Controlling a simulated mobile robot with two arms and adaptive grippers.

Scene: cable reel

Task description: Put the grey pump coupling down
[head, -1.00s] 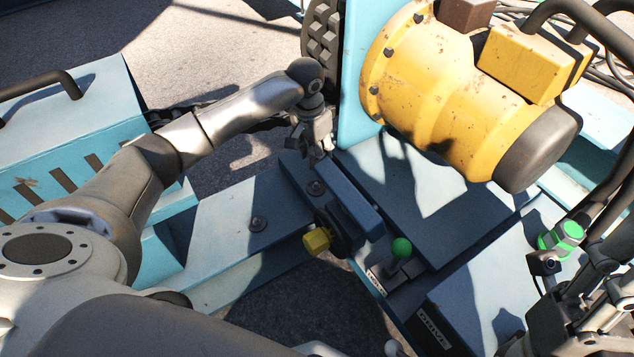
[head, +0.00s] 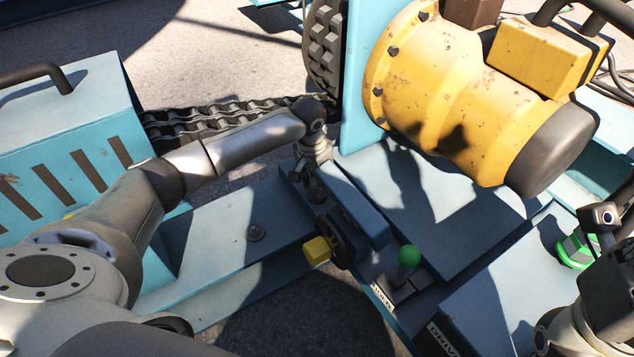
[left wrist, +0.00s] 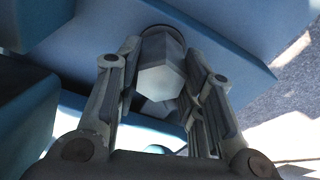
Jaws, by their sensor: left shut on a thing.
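My left gripper (head: 316,182) is low over the blue frame, just left of a dark blue block (head: 355,205). In the left wrist view its fingers are closed around a light grey, six-sided piece, the pump coupling (left wrist: 165,80). The coupling's far end is at or very close to a blue surface; I cannot tell whether it touches. In the head view the coupling is mostly hidden by the gripper. My right gripper (head: 605,265) is partly in view at the right edge, near a green fitting (head: 575,250); its fingers are not clear.
A yellow motor (head: 465,95) stands on the blue base behind. A yellow knob (head: 318,250) and a green-topped lever (head: 408,257) are in front of the block. A chain (head: 225,118) runs behind my left arm.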

